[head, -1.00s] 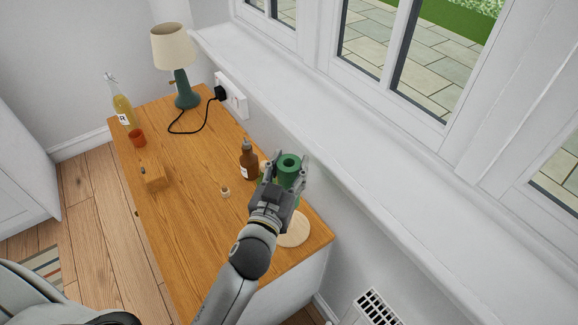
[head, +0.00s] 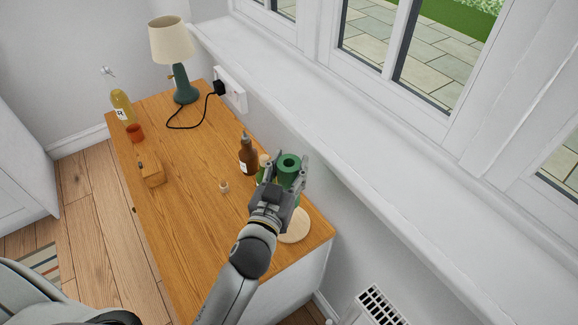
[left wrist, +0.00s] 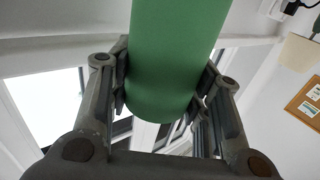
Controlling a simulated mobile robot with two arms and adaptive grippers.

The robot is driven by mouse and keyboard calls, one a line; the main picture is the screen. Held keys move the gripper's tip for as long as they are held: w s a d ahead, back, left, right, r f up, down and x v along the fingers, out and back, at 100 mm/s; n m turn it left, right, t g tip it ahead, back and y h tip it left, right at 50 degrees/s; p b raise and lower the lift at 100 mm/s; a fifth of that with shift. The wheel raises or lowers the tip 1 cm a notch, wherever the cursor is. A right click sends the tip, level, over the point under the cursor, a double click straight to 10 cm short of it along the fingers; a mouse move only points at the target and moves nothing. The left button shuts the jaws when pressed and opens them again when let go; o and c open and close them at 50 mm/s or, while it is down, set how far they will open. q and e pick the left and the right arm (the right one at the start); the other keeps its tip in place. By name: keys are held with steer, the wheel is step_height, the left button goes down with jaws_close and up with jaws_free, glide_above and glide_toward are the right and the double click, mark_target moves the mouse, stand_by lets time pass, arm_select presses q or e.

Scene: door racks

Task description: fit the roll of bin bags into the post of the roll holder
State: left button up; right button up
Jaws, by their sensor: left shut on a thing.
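The roll of bin bags (head: 289,170) is a green cylinder with a hole in its top end. My left gripper (head: 284,178) is shut on it, one finger on each side, and holds it roughly upright over the right end of the wooden cabinet. In the left wrist view the roll (left wrist: 172,55) stands between the two fingers. A pale round wooden disc (head: 296,228), seemingly the base of the roll holder, lies partly behind the gripper. I cannot make out its post, and the roll's lower end is hidden. My right gripper is not in view.
A brown bottle (head: 248,155) and a pale-topped item (head: 264,161) stand close left of the gripper. A small pale stopper (head: 224,187), wooden block (head: 152,174), orange cup (head: 135,133), yellow bottle (head: 121,106) and lamp (head: 181,60) are farther left. The windowsill (head: 300,115) runs behind.

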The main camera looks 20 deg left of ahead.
arm_select(q)
steer(key=shift+f+b, duration=1.75)
steer(key=shift+f, duration=0.4)
steer(key=shift+f+b, duration=2.45)
steer(key=shift+f, duration=0.55)
steer(key=o, duration=1.5)
steer(key=shift+r, duration=0.1)
step_height(320, 180, up, 10)
steer(key=shift+f, duration=0.1)
